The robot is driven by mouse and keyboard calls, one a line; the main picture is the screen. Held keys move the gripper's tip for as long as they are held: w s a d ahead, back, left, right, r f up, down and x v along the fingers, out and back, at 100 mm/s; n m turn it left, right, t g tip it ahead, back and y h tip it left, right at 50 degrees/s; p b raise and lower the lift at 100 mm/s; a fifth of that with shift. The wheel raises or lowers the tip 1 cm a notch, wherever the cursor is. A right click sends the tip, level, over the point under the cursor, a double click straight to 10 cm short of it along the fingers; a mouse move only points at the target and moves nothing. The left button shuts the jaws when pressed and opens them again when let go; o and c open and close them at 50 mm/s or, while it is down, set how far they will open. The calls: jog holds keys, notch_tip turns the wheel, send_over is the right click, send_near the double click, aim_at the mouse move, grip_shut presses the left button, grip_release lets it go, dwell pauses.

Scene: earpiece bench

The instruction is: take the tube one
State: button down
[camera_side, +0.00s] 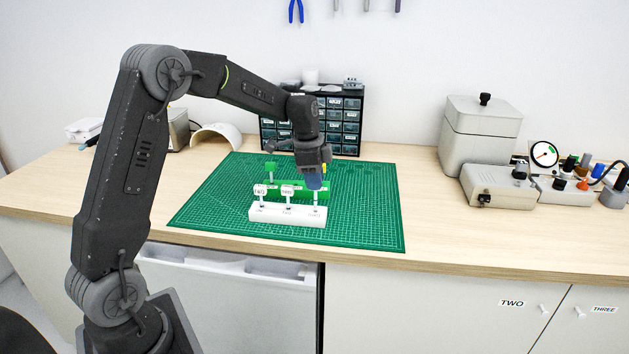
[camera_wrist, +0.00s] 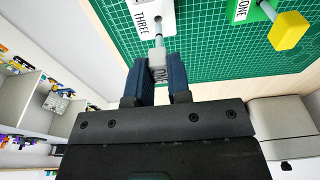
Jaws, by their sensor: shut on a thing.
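A white rack (camera_side: 262,216) stands on the green mat with three upright stems in a row. A white-tagged tube (camera_side: 261,190) stands at its left and another (camera_side: 287,190) in its middle; their small lettering is hard to read. My gripper (camera_side: 315,186) is at the rack's right end. In the wrist view my gripper (camera_wrist: 160,82) is shut on a white-tagged tube (camera_wrist: 158,73), its lettering partly hidden. That tube's stem meets the white rack (camera_wrist: 156,16) next to the label THREE. I cannot tell whether it is lifted.
A green rack (camera_side: 300,187) stands just behind, with a green-topped piece (camera_side: 270,166) at its left. In the wrist view a yellow-topped piece (camera_wrist: 289,30) stands by its label ONE. A drawer cabinet (camera_side: 345,125) stands behind. The mat (camera_side: 375,215) is clear at right.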

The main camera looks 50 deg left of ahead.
jog(key=shift+r, duration=2.45)
